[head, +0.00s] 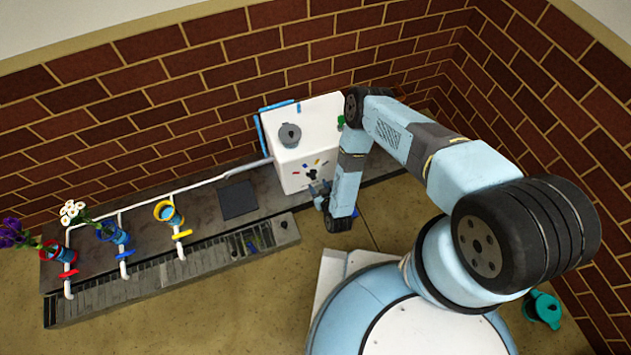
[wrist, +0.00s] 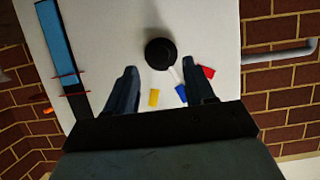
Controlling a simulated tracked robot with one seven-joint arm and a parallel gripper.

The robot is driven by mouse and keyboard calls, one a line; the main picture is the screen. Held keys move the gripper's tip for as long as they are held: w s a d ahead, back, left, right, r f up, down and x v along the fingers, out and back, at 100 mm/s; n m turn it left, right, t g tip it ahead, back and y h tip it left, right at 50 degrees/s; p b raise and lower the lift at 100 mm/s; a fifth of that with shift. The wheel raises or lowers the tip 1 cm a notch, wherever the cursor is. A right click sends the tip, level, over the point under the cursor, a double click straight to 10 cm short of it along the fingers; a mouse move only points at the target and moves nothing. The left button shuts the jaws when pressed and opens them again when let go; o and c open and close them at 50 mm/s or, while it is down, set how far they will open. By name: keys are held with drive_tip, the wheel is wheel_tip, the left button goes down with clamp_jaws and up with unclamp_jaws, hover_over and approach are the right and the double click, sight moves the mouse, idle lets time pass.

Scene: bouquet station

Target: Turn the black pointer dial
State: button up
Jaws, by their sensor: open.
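The black dial (wrist: 160,54) is a round knob on the white front face of a box (wrist: 215,25). A pale pointer line at its lower right seems to run toward the blue mark (wrist: 181,93). A yellow mark (wrist: 154,97) and a red mark (wrist: 205,71) lie around it. My gripper (wrist: 159,68) is open, its two fingers apart on either side of the dial's lower edge in the picture; I cannot tell if they touch it. In the head view my gripper (head: 319,190) is close to the box's front face, partly covering the dial area.
The white box (head: 320,125) stands against the brick wall, with a grey round part (head: 290,135) on top. A dark slatted tray (head: 150,275) lies in front.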

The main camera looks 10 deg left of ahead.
sight(314, 179)
drive_tip(key=shift+x, duration=2.2)
drive_tip(key=shift+c, duration=0.5)
clamp_jaws()
